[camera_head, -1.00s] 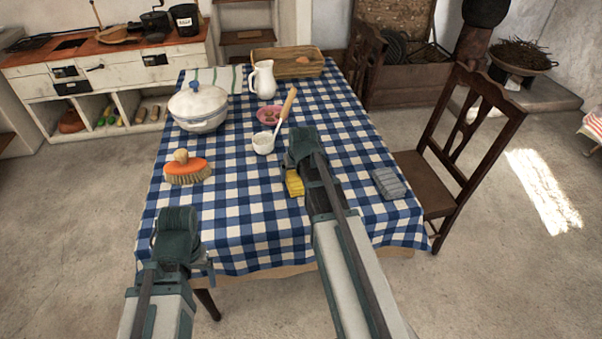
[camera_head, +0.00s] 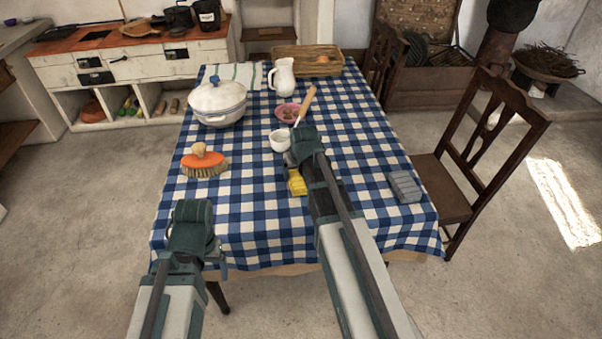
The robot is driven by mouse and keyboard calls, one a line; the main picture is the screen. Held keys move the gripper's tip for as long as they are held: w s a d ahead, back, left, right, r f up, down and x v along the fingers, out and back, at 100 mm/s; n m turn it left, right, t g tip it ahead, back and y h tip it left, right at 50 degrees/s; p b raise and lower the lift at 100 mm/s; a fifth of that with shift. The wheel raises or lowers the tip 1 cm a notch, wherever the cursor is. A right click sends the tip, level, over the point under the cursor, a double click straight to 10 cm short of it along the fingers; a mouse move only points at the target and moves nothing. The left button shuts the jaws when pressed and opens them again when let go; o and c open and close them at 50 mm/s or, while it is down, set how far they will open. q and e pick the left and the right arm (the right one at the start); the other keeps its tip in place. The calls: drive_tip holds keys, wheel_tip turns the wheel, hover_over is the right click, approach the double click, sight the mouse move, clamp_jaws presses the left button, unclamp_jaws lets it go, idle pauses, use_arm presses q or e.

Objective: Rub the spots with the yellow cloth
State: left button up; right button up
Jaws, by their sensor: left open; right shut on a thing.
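The yellow cloth (camera_head: 297,184) is in my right gripper (camera_head: 298,160), low over or touching the blue-and-white checked tablecloth (camera_head: 255,225). The gripper is shut on it and hides part of it; I cannot tell whether the cloth presses on the table. My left gripper (camera_head: 190,222) is open and empty above the table's near left corner, its fingers mostly hidden behind its own body. I cannot make out any spots on the checked cloth; any under the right arm are hidden.
A white cup (camera_head: 280,140) and a pink bowl (camera_head: 287,112) stand just beyond the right gripper. An orange brush (camera_head: 205,165) and a lidded tureen (camera_head: 217,103) are to the left. A folded grey cloth (camera_head: 405,187) lies near the right edge, beside a chair (camera_head: 443,190).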

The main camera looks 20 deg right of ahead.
sight(277, 179)
drive_tip(key=shift+w+a+f, duration=0.1)
drive_tip(key=shift+w+a, duration=0.05)
drive_tip(key=shift+a, duration=0.6)
drive_tip(key=shift+w+a, duration=0.15)
drive_tip(key=shift+a, duration=0.6)
drive_tip(key=shift+w+a, duration=0.3)
drive_tip(key=shift+a, duration=0.6)
drive_tip(key=shift+w+a, duration=0.25)
drive_tip(key=shift+a, duration=0.65)
wheel_tip(277, 179, up, 6)
drive_tip(key=p, duration=0.6)
drive_tip(key=shift+d, duration=0.1)
wheel_tip(277, 179, up, 3)
drive_tip(key=p, duration=0.3)
